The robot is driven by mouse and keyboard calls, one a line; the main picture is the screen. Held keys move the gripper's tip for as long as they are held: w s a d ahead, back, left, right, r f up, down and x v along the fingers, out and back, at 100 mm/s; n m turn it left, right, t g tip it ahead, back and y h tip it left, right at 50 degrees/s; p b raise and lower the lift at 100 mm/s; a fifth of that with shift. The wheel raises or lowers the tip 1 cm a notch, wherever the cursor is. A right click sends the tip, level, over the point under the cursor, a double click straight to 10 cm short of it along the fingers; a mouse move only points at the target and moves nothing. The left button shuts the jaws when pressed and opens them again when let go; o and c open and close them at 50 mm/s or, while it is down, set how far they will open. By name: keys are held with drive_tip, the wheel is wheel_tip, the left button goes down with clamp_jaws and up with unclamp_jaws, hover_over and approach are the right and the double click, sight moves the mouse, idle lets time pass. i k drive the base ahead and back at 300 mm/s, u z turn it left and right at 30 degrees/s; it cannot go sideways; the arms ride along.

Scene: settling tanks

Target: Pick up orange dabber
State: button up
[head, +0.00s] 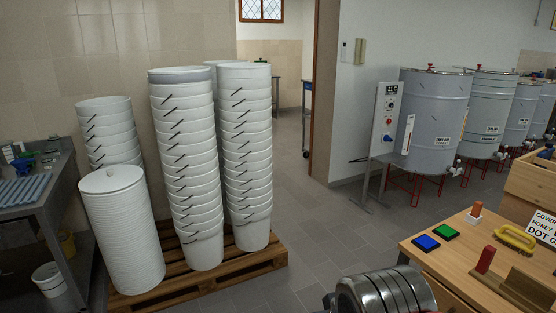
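A small orange dabber (477,209) stands upright on the wooden bench (420,258) at the lower right, with a pale part below its orange top. A shiny ribbed metal cylinder at the bottom edge overlaps the view of the bench's near left side.
A yellow-handled brush (515,237), a red block (486,260) by a wooden holder (525,290) and a sign (542,228) are near the dabber. Stacked white buckets (185,160) stand on a pallet (270,256) at left. Grey tanks (435,115) stand behind. The middle floor is clear.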

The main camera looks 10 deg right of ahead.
sight(478, 205)
drive_tip(key=i, duration=2.25)
drive_tip(key=z, duration=0.6)
drive_tip(key=i, duration=0.6)
drive_tip(key=z, duration=1.15)
drive_tip(key=i, duration=0.95)
drive_tip(key=z, duration=0.55)
